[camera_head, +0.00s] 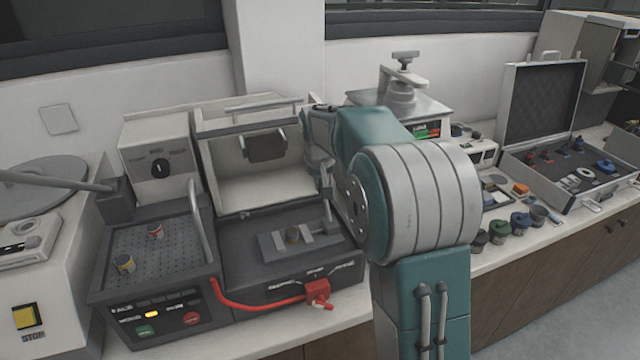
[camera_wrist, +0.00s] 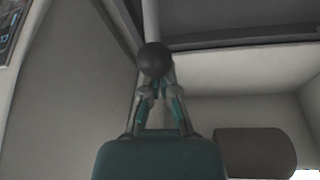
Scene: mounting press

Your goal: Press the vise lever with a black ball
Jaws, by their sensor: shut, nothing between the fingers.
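The vise (camera_head: 275,246) is a grey block with a small round sample, on the floor of the open machine in the middle of the head view. Its grey lever (camera_head: 330,216) stands up at the vise's right end; its top is mostly hidden by my arm. In the wrist view a black ball (camera_wrist: 154,59) sits at the tips of my gripper (camera_wrist: 156,75) and covers them. The fingers are closed together with nothing between them. The ball looks very near or touching the fingertips; I cannot tell which. In the head view my gripper is mostly hidden beside my arm.
The machine's lid (camera_head: 250,122) is raised behind the vise. A red hose (camera_head: 262,302) runs along its front. A control unit (camera_head: 160,260) stands at left. An open case (camera_head: 560,165) and several small parts lie at right, beyond my arm.

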